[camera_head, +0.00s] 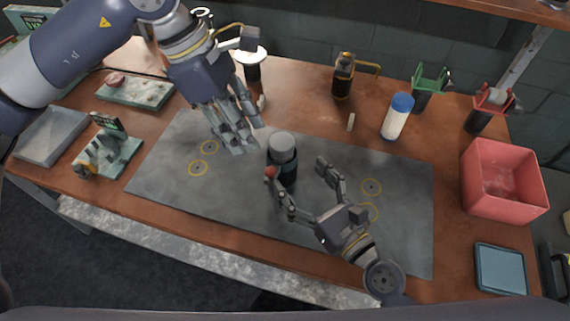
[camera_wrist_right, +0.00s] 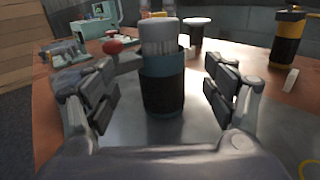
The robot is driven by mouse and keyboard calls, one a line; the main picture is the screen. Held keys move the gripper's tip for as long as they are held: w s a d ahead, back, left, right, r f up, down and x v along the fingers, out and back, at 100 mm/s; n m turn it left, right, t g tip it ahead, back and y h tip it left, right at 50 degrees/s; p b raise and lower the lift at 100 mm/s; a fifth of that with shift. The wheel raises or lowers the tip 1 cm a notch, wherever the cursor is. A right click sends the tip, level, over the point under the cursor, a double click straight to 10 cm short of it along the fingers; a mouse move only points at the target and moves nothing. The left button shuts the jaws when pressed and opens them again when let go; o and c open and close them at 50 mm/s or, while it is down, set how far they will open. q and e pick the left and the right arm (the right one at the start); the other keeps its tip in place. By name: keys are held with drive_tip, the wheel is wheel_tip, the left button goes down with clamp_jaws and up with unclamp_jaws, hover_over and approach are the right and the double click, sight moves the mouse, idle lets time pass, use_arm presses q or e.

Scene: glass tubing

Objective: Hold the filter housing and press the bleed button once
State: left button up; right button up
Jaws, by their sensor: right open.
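The filter housing (camera_head: 284,162), a dark cylinder with a blue-grey band and pale cap, stands upright on the grey mat (camera_head: 235,188). It is also in the right wrist view (camera_wrist_right: 162,88). My right gripper (camera_head: 297,169) is open, fingers pointing at the housing; in the wrist view the housing appears between the fingers, with gaps on both sides. My left gripper (camera_head: 236,133) hangs above the mat, left of the housing and apart from it; its finger gap is unclear.
A blue-capped white bottle (camera_head: 397,117), a black-and-yellow bottle (camera_head: 343,77) and a white-topped stand (camera_head: 251,65) are at the back. A red bin (camera_head: 503,182) and a blue tray (camera_head: 500,269) are at the right. A small green-grey fixture (camera_head: 112,150) is at the left.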

sight(291, 175)
drive_tip(key=shift+f, duration=1.65)
drive_tip(key=shift+x, duration=3.75)
drive_tip(key=shift+d, duration=0.1)
